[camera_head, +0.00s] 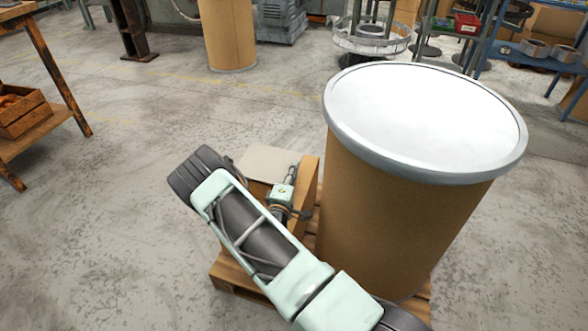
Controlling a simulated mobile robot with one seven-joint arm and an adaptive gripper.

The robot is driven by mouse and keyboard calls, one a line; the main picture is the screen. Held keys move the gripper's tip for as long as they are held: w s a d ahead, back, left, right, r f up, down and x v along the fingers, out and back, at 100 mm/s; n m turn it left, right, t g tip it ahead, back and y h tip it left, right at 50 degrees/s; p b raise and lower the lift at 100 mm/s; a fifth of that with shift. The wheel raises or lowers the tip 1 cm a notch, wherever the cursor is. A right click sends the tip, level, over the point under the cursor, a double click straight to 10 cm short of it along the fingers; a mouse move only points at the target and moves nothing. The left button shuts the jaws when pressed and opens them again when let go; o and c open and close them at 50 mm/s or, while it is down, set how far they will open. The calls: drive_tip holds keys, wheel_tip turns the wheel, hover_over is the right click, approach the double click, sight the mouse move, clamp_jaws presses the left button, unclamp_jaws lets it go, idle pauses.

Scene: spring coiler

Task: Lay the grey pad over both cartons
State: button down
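A flat grey-beige top (267,163) shows just beyond my arm; I cannot tell whether it is the grey pad or the top of a carton. A brown carton-like side (308,180) stands right of it, partly hidden by my arm. I cannot make out two separate cartons. My arm reaches across them from the lower right. Its pale green wrist part (283,194) is close to the brown side. The fingers of my gripper are hidden or too small to tell, so I cannot see what they hold.
A large brown drum with a white lid (425,115) stands close on the right, on a wooden pallet (232,272). Another drum (228,32) stands at the back. A wooden bench (45,125) with a crate (20,112) is at left. The floor between is open.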

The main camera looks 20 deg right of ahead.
drive_tip(key=shift+f, duration=0.55)
idle(0.4)
drive_tip(key=c, duration=2.1)
unclamp_jaws()
